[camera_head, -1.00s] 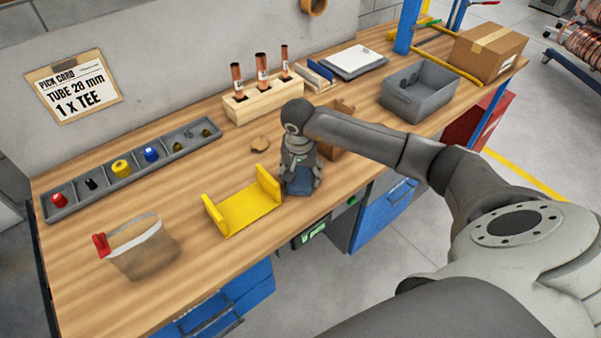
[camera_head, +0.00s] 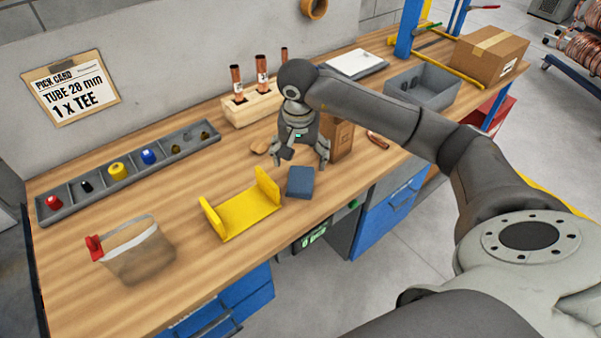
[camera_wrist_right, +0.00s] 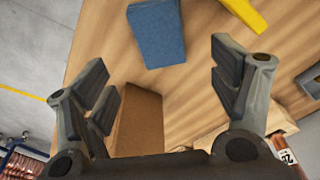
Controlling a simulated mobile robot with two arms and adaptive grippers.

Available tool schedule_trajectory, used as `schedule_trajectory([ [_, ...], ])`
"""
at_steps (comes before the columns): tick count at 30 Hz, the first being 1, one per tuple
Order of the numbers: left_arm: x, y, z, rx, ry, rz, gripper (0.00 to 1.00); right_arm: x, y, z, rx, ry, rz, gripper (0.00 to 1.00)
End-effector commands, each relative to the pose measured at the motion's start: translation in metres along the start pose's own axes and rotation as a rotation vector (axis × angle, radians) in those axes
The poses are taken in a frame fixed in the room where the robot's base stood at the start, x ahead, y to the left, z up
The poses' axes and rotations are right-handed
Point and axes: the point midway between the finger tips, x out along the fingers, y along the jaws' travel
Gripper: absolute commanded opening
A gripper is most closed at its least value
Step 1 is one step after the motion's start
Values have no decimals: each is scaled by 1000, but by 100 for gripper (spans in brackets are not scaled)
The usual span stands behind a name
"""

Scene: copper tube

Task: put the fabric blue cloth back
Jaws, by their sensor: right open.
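The blue cloth (camera_head: 300,182), a small folded block of fabric, lies flat on the wooden bench just right of the yellow cradle, near the front edge. In the right wrist view the cloth (camera_wrist_right: 157,33) lies beyond the fingertips, clear of both. My right gripper (camera_head: 299,160) is open and empty above the bench, behind the cloth and apart from it. Its two spread fingers also show in the right wrist view (camera_wrist_right: 160,80). My left gripper is not in view.
The yellow cradle (camera_head: 248,208) stands left of the cloth. A brown box (camera_head: 342,139) stands close to the right of my gripper. A wooden block with copper tubes (camera_head: 252,107) is behind. A clear bag with a red clip (camera_head: 138,252) is at left. A grey bin (camera_head: 428,88) is at right.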

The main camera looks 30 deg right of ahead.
Motion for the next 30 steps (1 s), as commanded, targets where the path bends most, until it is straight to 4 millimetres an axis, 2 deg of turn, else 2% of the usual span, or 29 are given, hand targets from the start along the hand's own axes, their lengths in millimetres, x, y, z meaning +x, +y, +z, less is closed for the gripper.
schedule_trajectory([
  [4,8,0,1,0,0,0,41,-21,-1,0,-1,3,-2,82],
  [9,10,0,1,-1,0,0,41,-33,0,0,0,1,-1,82],
  [30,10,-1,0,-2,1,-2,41,-35,0,0,-1,-1,1,82],
])
